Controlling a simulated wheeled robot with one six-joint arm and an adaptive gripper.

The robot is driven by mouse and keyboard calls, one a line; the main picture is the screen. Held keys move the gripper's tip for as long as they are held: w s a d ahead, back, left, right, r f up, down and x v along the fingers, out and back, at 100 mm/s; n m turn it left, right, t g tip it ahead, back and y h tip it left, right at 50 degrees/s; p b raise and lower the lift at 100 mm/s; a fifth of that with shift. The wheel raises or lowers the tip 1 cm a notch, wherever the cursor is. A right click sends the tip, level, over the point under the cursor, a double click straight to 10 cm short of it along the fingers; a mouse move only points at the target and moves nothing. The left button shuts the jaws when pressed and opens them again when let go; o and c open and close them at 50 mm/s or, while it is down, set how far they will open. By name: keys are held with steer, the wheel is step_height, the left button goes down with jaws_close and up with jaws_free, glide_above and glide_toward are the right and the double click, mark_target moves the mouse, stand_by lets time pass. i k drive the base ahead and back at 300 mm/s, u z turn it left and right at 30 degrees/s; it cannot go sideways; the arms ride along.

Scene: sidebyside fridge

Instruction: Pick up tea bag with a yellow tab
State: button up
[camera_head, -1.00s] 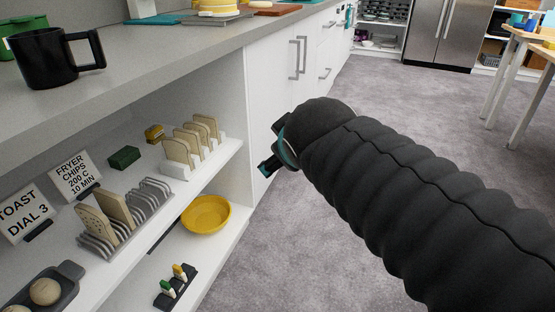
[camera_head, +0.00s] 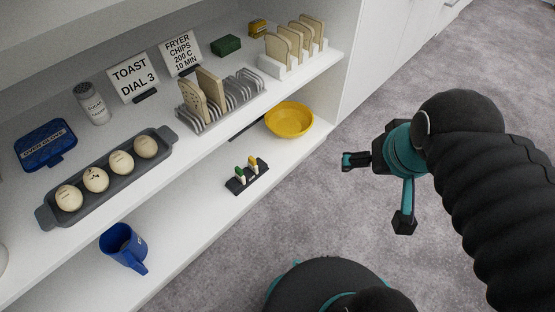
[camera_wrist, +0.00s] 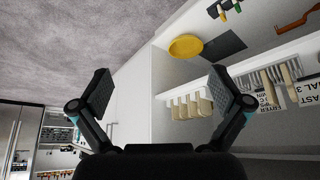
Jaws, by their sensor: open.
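The tea bag with a yellow tab (camera_head: 253,164) stands in a small black holder (camera_head: 236,185) on the lower shelf, beside one with a green tab (camera_head: 240,173). In the wrist view the black holder (camera_wrist: 218,9) is at the top edge, small and partly cut off. My gripper (camera_head: 376,190) is open and empty, out over the floor to the right of the shelf's front edge. Its two spread fingers (camera_wrist: 160,88) also show in the wrist view, with nothing between them.
A yellow bowl (camera_head: 289,121) stands behind and right of the holder, and a blue mug (camera_head: 122,246) to the left. The upper shelf (camera_head: 184,142) with toast racks and an egg tray overhangs the lower one. The carpet (camera_head: 330,200) in front is clear.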

mark_target(251, 162)
steer(key=u, duration=2.15)
steer(key=k, duration=0.55)
steer(key=z, duration=1.1)
